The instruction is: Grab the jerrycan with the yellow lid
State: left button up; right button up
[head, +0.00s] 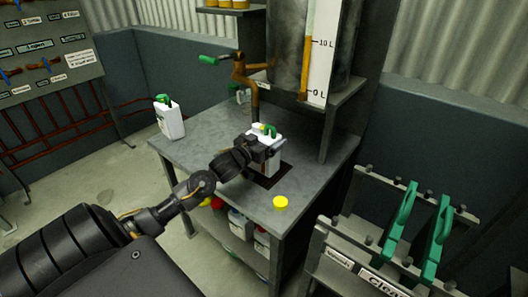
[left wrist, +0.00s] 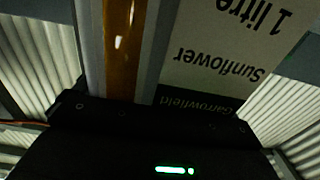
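A white jerrycan with a green handle (head: 272,168) stands on the grey table, under the brass-coloured tap pipe. A small yellow patch shows at its top; I cannot tell whether this is its lid. My left gripper (head: 265,148) is at the upper part of this jerrycan, in front of it. Its fingers are hidden or too small to tell whether they grip. In the left wrist view a label reading "1 litre Sunflower" (left wrist: 225,55) is upside down and close. A loose yellow lid (head: 280,202) lies near the table's front edge. My right gripper is not in view.
Another white jerrycan (head: 170,119) stands at the table's left corner. Several containers (head: 240,225) stand on the shelf below. A metal tank with a level gauge (head: 320,55) rises behind. A rack with green levers (head: 400,225) stands at the right. The table (head: 205,125) is bare between the jerrycans.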

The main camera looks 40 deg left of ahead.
pick_arm(q)
jog(key=c, duration=0.7)
jog(key=shift+r, duration=0.1)
jog(key=shift+c, duration=0.9)
jog(key=shift+r, duration=0.1)
